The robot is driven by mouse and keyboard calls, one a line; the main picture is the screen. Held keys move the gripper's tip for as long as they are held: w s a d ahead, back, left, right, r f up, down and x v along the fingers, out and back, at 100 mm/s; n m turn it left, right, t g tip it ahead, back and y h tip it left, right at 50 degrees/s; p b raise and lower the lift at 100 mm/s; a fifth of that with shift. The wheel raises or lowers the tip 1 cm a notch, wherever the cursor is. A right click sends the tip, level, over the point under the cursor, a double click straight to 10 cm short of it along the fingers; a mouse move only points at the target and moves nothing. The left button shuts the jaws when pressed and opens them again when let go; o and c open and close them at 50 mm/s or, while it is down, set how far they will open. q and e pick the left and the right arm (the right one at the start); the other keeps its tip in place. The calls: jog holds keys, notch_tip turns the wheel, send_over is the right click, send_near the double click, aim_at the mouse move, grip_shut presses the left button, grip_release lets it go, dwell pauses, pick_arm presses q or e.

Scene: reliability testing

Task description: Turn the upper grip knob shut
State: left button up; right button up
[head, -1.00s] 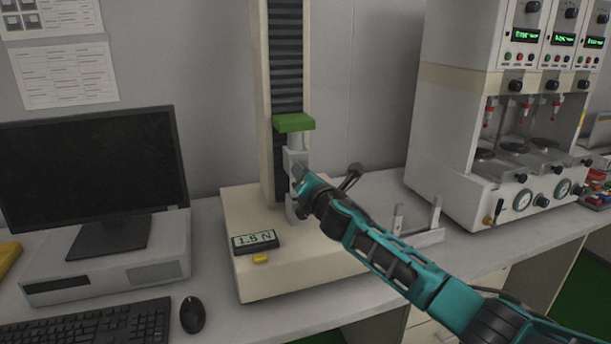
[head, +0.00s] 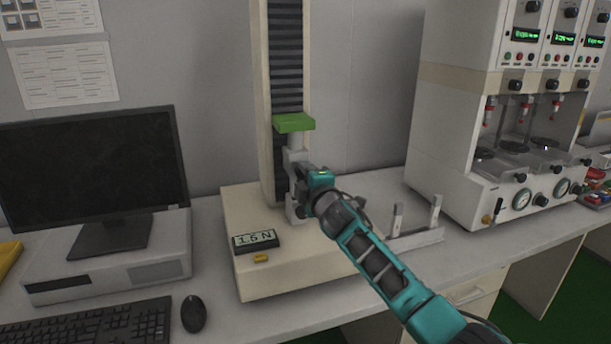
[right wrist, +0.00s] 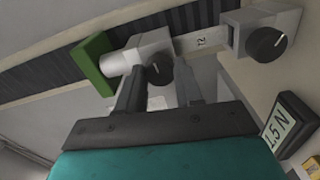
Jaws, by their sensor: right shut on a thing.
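The upper grip (head: 294,160) hangs under the green block (head: 294,123) on the tester's column. Its dark round knob (right wrist: 158,72) shows between my fingers in the right wrist view. My right gripper (right wrist: 158,68) is shut on this knob; it also shows in the head view (head: 301,178), where it hides the knob. The lower grip (right wrist: 270,28) has a dark knob (right wrist: 267,44) with a white pointer line. A pale strip (right wrist: 200,41) runs between the two grips. My left gripper is not in view.
The display (right wrist: 287,122) reads 1.5 N; it lies on the tester base (head: 290,285) beside a yellow button. A monitor (head: 90,180) stands left. A bracket with two uprights (head: 415,241) lies to the right, before a larger test machine (head: 455,195).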

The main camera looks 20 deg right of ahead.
jog(key=m+p, duration=0.1)
jog(key=m, duration=0.6)
dwell(0.7)
jog(key=o, duration=1)
jog(key=shift+o, duration=0.2)
jog(key=s+p, duration=0.1)
jog(key=s, duration=1.2)
jog(key=shift+d, duration=0.2)
